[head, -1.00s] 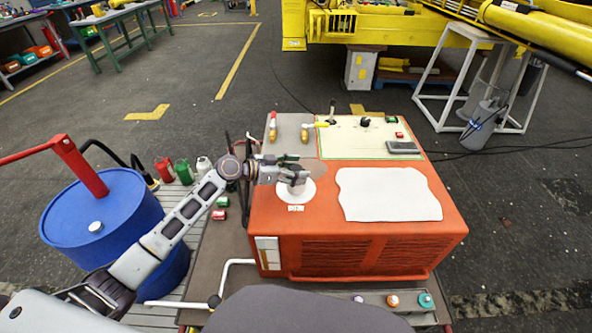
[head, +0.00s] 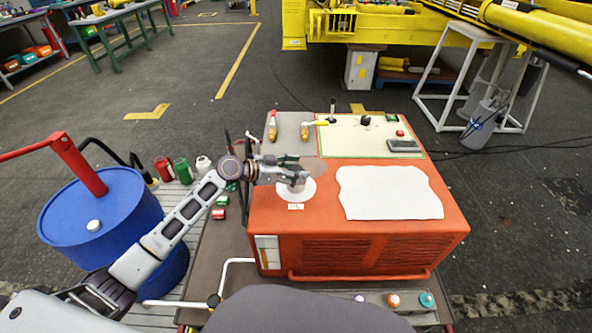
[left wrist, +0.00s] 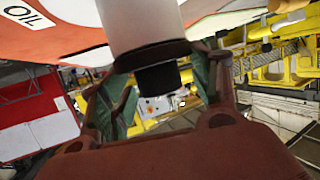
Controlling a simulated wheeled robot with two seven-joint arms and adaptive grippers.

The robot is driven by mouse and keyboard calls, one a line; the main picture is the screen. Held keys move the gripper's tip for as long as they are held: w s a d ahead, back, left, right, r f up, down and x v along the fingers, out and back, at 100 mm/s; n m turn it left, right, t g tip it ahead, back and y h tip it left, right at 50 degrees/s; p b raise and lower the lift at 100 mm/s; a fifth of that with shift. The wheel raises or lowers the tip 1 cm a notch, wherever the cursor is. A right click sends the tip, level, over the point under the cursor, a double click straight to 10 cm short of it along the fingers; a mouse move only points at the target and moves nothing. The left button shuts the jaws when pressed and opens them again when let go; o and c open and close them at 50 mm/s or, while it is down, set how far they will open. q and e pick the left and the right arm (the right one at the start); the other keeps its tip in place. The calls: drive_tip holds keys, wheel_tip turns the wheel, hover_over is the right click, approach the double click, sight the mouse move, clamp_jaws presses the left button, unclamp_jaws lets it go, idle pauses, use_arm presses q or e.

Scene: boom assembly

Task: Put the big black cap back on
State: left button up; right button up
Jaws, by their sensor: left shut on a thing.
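The big black cap (left wrist: 158,80) shows in the left wrist view at the end of a pale grey cylindrical neck (left wrist: 143,25). The two touch or nearly touch in the picture; I cannot tell whether the cap is seated. My left gripper (head: 291,172) is shut on the cap, with its green-padded fingers on either side in the left wrist view (left wrist: 158,90). In the head view it is over the round white base (head: 303,194) on the left of the orange machine's top, and it hides most of the cap. My right gripper is not in view.
The orange machine (head: 350,240) carries a white sheet (head: 390,193) and a pale control panel (head: 355,140). Two valves with red and yellow handles stand behind my gripper. A blue drum (head: 100,225) and several small cans are at the left. An OIL label (left wrist: 18,13) is near the neck.

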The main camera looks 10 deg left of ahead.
use_arm(q)
drive_tip(key=o, duration=0.8)
drive_tip(key=shift+f, duration=0.1)
drive_tip(key=shift+a, duration=0.15)
drive_tip(key=shift+b+v, duration=0.4)
drive_tip(key=shift+v, duration=5.05)
wheel_tip(320, 180, up, 9)
drive_tip(key=p, duration=0.9)
drive_tip(key=shift+s, duration=0.1)
drive_tip(key=shift+r+p, duration=0.5)
drive_tip(key=shift+r, duration=0.05)
